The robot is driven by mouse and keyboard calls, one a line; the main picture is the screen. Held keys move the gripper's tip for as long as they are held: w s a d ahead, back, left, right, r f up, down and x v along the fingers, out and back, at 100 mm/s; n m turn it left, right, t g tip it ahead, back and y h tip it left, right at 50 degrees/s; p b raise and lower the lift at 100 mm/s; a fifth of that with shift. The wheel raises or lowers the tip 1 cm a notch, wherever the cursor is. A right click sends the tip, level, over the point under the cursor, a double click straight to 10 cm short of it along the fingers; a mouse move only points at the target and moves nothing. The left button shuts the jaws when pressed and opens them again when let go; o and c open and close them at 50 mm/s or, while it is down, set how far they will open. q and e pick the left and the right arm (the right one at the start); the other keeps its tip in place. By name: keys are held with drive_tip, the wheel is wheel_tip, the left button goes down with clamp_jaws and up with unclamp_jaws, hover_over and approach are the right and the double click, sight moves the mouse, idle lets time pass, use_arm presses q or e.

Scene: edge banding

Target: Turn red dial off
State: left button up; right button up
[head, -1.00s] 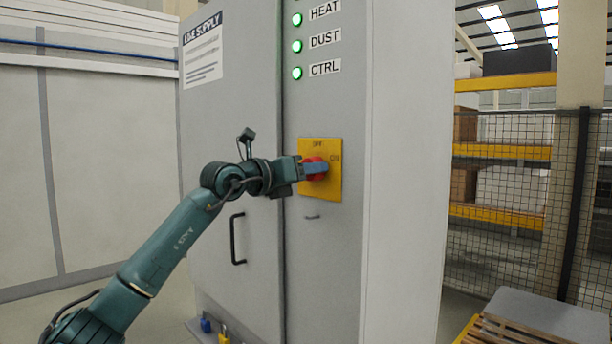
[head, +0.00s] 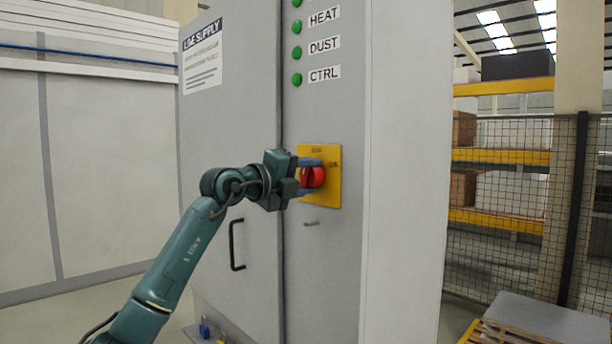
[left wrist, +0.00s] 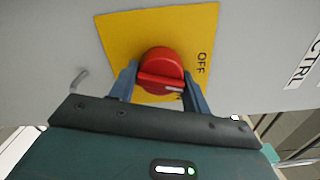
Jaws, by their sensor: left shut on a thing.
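The red dial (head: 318,176) sits on a yellow plate (head: 333,196) on the grey cabinet's front. My left gripper (head: 308,177) is shut on the dial, one blue finger above it and one below. In the left wrist view the red dial (left wrist: 160,62) lies between the two fingers of the gripper (left wrist: 162,85). The green indicator lamps (head: 297,54) beside the HEAT, DUST and CTRL labels look dull and unlit. My right gripper is not in view.
The cabinet door has a black handle (head: 236,244) left of the plate, near my left arm. A small grey handle (head: 311,223) sits below the plate. A blue padlock (head: 204,328) is at the cabinet's base. A mesh fence (head: 510,225) stands at right.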

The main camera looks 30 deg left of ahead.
use_arm(q)
drive_tip(key=shift+r+n+p, duration=0.1)
drive_tip(key=shift+n+p, duration=0.4)
drive_tip(key=shift+n, duration=1.2)
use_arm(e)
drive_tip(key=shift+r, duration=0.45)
use_arm(q)
drive_tip(key=shift+n, duration=0.3)
drive_tip(key=o, duration=1)
drive_tip(key=shift+c, duration=0.2)
drive_tip(key=shift+s+a, duration=0.15)
drive_tip(key=shift+s, duration=0.2)
drive_tip(key=b+v, duration=0.3)
drive_tip(key=v, duration=0.9)
drive_tip(key=shift+s+b, duration=0.2)
drive_tip(key=shift+b, duration=0.1)
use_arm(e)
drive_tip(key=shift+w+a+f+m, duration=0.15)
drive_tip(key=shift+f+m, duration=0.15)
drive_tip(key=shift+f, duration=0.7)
use_arm(q)
drive_tip(key=shift+a, duration=0.1)
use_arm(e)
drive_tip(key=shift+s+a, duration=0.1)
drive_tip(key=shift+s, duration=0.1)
